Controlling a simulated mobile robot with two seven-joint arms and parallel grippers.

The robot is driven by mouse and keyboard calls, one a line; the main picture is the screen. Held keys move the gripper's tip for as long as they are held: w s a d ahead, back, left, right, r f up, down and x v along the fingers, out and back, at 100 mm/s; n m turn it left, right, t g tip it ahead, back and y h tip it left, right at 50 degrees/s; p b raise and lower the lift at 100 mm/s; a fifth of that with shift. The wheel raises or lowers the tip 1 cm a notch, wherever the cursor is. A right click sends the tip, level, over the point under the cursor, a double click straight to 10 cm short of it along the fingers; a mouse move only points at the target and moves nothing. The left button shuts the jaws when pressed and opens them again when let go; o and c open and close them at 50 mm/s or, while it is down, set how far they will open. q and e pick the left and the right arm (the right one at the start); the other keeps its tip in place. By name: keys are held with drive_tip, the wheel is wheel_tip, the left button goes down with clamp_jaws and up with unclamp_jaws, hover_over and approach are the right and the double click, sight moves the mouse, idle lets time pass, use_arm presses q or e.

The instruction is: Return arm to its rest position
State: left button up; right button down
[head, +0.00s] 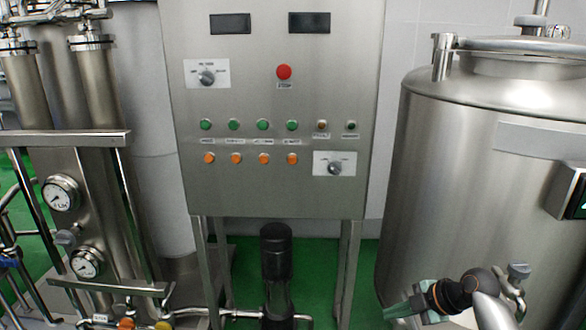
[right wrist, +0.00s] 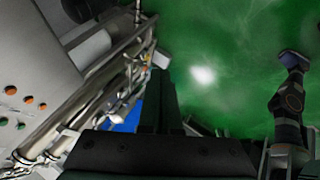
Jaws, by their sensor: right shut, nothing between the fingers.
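My right gripper (head: 396,311) is low at the right in the head view, in front of the steel tank (head: 455,190). In the right wrist view its dark fingers (right wrist: 160,95) are together, with nothing between them. It appears apart from the control panel (head: 270,100), which stands to its left with a red stop button, green and orange buttons and two dials. My left gripper does not show in the head view.
A steel filter unit with gauges (head: 62,193) and pipes stands at the left. A black pump motor (head: 276,250) is below the panel. The green floor (right wrist: 225,60) is largely bare in the right wrist view, with pipework (right wrist: 110,85) at its left.

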drive_tip(key=w+d+r+m+t+h, duration=0.8)
drive_tip(key=w+d+r+m+t, duration=0.5)
drive_tip(key=m, duration=0.5)
drive_tip(key=s+a+f+g+y, duration=0.1)
drive_tip(key=s+a+f+g, duration=0.1)
drive_tip(key=s+a+f, duration=0.5)
drive_tip(key=s+a+f+g+y, duration=0.25)
drive_tip(key=s+f, duration=0.55)
drive_tip(key=f, duration=0.4)
drive_tip(key=s+a+f+g, duration=0.1)
drive_tip(key=s+a+f, duration=0.2)
drive_tip(key=s, duration=0.6)
drive_tip(key=s+a+f+g, duration=0.2)
drive_tip(key=s+f, duration=0.3)
drive_tip(key=s, duration=0.4)
drive_tip(key=s+a+f+g, duration=0.1)
drive_tip(key=s+a+f, duration=0.2)
drive_tip(key=s, duration=0.5)
drive_tip(key=shift+s+a+f+m+y, duration=0.3)
drive_tip(key=shift+s+a+f+y, duration=0.1)
drive_tip(key=shift+a, duration=0.3)
